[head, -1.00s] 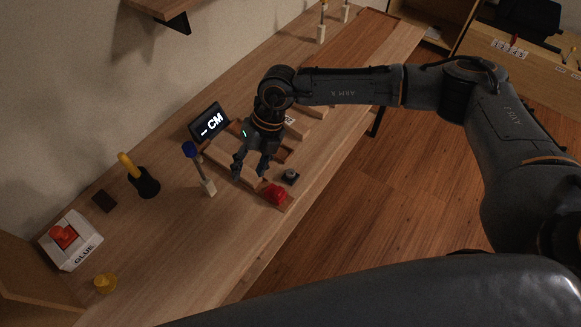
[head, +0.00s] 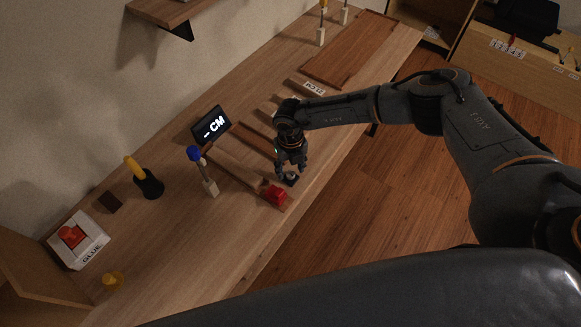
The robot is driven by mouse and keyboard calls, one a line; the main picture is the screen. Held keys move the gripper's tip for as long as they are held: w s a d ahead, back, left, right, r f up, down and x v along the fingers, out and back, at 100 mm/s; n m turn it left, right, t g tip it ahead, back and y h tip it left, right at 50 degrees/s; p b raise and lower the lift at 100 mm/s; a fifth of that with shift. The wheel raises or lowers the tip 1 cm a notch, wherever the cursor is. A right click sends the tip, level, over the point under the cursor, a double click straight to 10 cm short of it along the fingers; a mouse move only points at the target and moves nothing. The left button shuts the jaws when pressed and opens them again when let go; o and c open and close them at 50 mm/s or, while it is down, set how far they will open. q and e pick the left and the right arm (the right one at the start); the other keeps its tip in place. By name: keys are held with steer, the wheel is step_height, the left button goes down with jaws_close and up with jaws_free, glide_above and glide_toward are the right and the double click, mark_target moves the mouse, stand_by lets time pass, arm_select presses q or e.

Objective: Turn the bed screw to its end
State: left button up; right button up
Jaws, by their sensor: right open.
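A small dark knob (head: 291,180), which looks like the bed screw, sits near the bench's front edge, just right of a red block (head: 276,195). My right gripper (head: 290,172) points down with its fingers open, right over the knob and around its upper side. The fingers partly cover the knob, and I cannot tell whether they touch it. My left gripper is not in view.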

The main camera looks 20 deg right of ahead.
steer(key=shift+f, duration=0.75)
jaws_close()
